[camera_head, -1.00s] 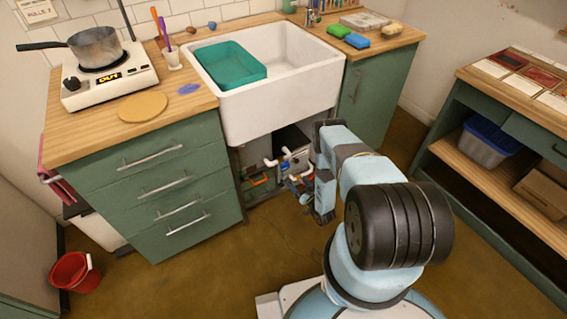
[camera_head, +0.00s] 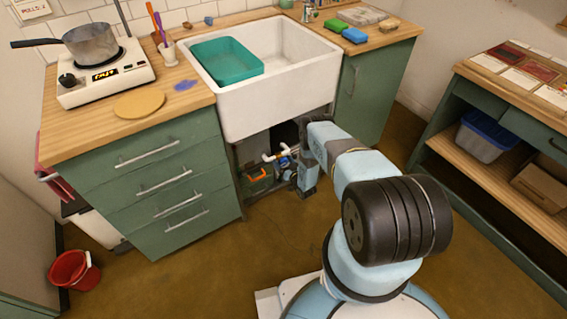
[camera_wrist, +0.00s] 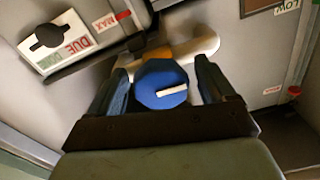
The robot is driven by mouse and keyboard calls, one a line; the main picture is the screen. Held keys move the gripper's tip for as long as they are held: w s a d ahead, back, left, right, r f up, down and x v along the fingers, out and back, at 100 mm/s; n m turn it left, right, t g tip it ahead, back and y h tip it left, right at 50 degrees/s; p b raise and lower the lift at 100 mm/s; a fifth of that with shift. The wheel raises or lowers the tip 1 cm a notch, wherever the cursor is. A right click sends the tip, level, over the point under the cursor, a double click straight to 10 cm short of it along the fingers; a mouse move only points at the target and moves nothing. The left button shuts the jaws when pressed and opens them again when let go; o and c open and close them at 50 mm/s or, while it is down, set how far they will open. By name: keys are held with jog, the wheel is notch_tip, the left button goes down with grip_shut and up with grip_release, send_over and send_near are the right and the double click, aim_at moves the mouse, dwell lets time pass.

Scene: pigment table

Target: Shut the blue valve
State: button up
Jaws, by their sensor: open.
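The blue valve (camera_wrist: 161,84) shows in the wrist view as a round, faceted blue knob with a short pale bar across its face, tilted slightly from level. My gripper (camera_wrist: 162,70) is open, with one dark finger on each side of the knob. Small gaps seem to separate the fingers from it; contact cannot be told. A brass-coloured fitting and a white pipe (camera_wrist: 203,47) lie behind the knob. In the head view my gripper (camera_head: 306,180) is under the sink, its fingers mostly hidden by my arm.
A panel with a black knob (camera_wrist: 48,37) and red-and-white labels is at upper left in the wrist view. A small red part (camera_wrist: 295,91) is at right. The white sink (camera_head: 275,105) overhangs the pipework, with green drawers (camera_head: 165,180) to the left.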

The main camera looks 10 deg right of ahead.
jog(key=shift+w, duration=0.1)
jog(key=shift+c, duration=0.4)
jog(key=c, duration=0.9)
jog(key=shift+d, duration=0.1)
jog(key=shift+m, duration=0.3)
jog(key=shift+c, duration=0.2)
jog(key=m, duration=0.3)
jog(key=shift+d, duration=0.1)
jog(key=m, duration=1)
jog(key=shift+m, duration=2.4)
